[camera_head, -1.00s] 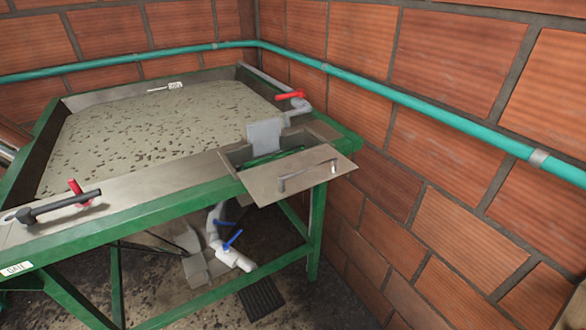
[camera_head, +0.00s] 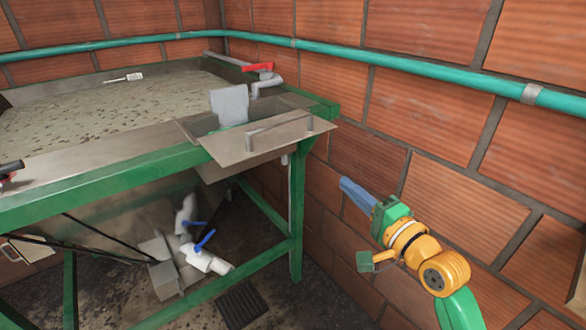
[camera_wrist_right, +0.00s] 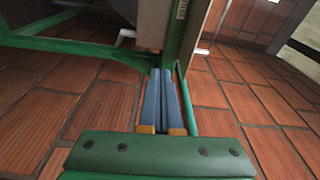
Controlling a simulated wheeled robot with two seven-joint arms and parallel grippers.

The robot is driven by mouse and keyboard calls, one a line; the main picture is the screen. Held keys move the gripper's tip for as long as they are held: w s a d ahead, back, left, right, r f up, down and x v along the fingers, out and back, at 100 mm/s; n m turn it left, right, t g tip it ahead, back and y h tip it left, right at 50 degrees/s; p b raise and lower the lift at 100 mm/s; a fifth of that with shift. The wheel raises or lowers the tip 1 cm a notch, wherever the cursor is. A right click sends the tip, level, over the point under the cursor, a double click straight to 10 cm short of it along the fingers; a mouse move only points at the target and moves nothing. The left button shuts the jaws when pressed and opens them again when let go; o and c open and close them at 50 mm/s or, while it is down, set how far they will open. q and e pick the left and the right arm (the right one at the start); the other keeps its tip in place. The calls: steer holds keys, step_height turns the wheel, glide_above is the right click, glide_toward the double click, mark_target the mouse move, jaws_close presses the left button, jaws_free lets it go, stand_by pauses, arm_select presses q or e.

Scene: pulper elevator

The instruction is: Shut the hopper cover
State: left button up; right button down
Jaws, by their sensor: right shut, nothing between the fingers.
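The hopper cover (camera_head: 268,138) is a flat metal plate with a bar handle (camera_head: 280,128). It lies folded open over the front right corner of the green-framed table, sticking out past the edge. The hopper opening (camera_head: 203,122) shows behind it, with an upright grey plate (camera_head: 230,105) standing at it. My right gripper (camera_head: 352,192) is to the right of the cover and lower, apart from it, its blue fingers closed and empty. In the right wrist view the fingers (camera_wrist_right: 166,85) are together, pointing toward a green leg. My left gripper is not in view.
A red-handled valve (camera_head: 258,67) stands behind the hopper. Blue-handled white valves (camera_head: 205,255) sit under the table. The brick wall (camera_head: 440,150) with a teal pipe (camera_head: 450,80) closes off the right side close to my right arm.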

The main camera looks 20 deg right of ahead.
mark_target(285, 125)
steer(key=s+a+r+n+t+y, duration=0.1)
steer(key=s+a+r+t+y, duration=0.15)
steer(key=s+a+r, duration=0.35)
steer(key=shift+g+y, duration=0.45)
steer(key=shift+g, duration=0.1)
steer(key=p+x, duration=0.1)
steer(key=x, duration=0.3)
steer(key=d+p+x, duration=0.1)
steer(key=x, duration=0.4)
steer(key=p+x, duration=0.1)
steer(key=x, duration=0.4)
steer(key=shift+w+d+r, duration=0.2)
steer(key=shift+r, duration=0.2)
steer(key=shift+w+a, duration=0.15)
steer(key=shift+w, duration=0.35)
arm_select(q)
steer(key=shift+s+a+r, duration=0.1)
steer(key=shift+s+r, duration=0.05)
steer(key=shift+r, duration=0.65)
